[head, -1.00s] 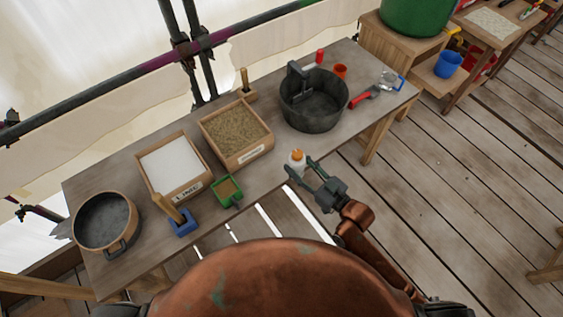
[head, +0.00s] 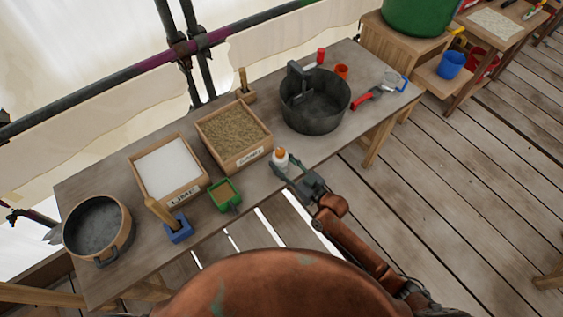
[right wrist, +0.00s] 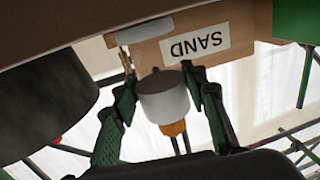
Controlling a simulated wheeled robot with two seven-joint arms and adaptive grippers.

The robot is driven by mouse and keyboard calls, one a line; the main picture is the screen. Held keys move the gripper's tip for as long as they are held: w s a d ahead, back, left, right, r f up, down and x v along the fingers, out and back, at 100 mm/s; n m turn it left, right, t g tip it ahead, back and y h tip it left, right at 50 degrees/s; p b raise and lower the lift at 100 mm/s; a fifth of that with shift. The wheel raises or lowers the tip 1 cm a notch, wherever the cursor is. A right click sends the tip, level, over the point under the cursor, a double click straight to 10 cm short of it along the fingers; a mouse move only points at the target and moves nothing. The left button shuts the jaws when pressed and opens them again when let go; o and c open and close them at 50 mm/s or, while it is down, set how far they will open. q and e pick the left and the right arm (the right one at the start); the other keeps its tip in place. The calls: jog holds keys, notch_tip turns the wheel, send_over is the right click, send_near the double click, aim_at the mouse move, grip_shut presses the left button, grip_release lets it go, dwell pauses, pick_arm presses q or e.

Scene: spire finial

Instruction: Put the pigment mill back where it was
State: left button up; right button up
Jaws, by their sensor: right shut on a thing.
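The pigment mill (head: 280,159), a small white cylinder with an orange top, is between the fingers of my right gripper (head: 282,170). The gripper is shut on it, and the mill appears upright. In the right wrist view the mill (right wrist: 165,98) appears upside down between the green fingers, in front of the SAND label (right wrist: 195,45). I cannot tell whether its base touches the table. My left gripper is not in view.
The sand box (head: 261,153), white lime box (head: 137,167), green scoop box (head: 224,195) and blue-based brush (head: 179,231) stand left. The black bucket (head: 318,118) stands right, with a red-handled tool (head: 364,101) beyond. A round pan (head: 97,224) sits far left.

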jog(key=shift+f, duration=0.1)
jog(key=o, duration=1.2)
jog(key=shift+o, duration=0.2)
jog(key=shift+r, duration=0.25)
jog(key=v, duration=1.2)
jog(key=shift+p, duration=0.4)
